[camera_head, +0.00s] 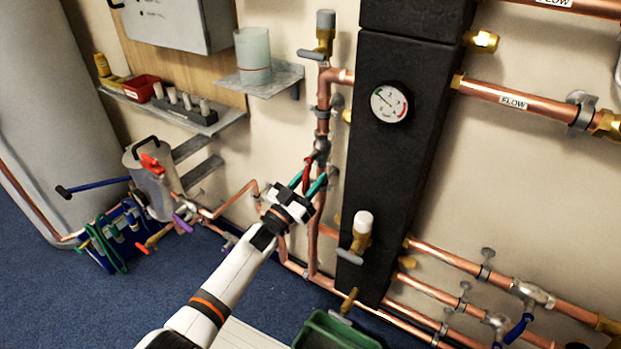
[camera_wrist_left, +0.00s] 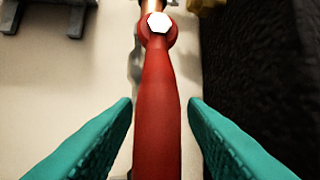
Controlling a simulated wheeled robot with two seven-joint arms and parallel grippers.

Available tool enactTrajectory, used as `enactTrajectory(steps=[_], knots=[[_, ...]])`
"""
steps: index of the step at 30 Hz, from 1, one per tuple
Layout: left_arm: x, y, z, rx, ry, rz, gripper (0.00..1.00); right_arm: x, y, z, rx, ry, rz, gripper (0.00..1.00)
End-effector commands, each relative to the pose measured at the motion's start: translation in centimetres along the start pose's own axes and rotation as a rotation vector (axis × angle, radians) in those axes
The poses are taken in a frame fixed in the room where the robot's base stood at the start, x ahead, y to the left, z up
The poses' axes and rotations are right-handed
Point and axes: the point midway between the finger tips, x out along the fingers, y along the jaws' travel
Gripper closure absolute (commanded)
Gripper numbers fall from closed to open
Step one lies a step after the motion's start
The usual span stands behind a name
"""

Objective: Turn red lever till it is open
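The red lever (camera_head: 307,174) sits on a valve (camera_head: 321,147) in the vertical copper pipe left of the black column. It points downward from the valve, roughly along the pipe; its exact angle is hard to tell. In the left wrist view the red lever (camera_wrist_left: 157,100) runs up the middle to a white hex nut (camera_wrist_left: 158,22). My left gripper (camera_head: 308,181) has its teal fingers on either side of the lever. The fingers stand apart, with visible gaps to the lever on both sides in the wrist view. My right gripper is not in view.
The black column (camera_head: 398,160) with a gauge (camera_head: 389,102) stands close to the right of the lever. A white-topped valve (camera_head: 361,232) is lower right. A shelf with a cup (camera_head: 253,55) is upper left. A green crate (camera_head: 335,332) stands below.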

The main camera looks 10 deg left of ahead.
Motion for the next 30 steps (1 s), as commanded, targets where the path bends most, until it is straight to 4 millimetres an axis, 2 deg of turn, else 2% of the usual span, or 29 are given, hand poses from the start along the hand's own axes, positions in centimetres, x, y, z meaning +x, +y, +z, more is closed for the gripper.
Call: enactTrajectory(steps=[5, 8, 12, 21, 25, 30], knots=[[-0.2, 0.1, 0.0, 0.002, 0.0, 0.0, 0.61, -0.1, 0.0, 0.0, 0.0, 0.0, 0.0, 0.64], [-1.2, 0.1, 0.0, 0.003, 0.002, 0.0, 0.61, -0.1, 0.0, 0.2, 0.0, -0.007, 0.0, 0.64], [-3.9, 0.1, 0.0, 0.002, 0.004, 0.001, 0.61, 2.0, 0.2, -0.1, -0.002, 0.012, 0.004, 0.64], [-9.9, 0.0, 0.0, 0.001, 0.003, 0.0, 0.61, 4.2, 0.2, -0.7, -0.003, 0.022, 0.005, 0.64], [-11.4, 0.0, 0.0, 0.0, 0.001, 0.001, 0.61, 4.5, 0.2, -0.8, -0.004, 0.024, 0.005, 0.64], [-12.0, 0.0, 0.0, 0.0, 0.0, 0.0, 0.61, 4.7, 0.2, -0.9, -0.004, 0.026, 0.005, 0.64]])
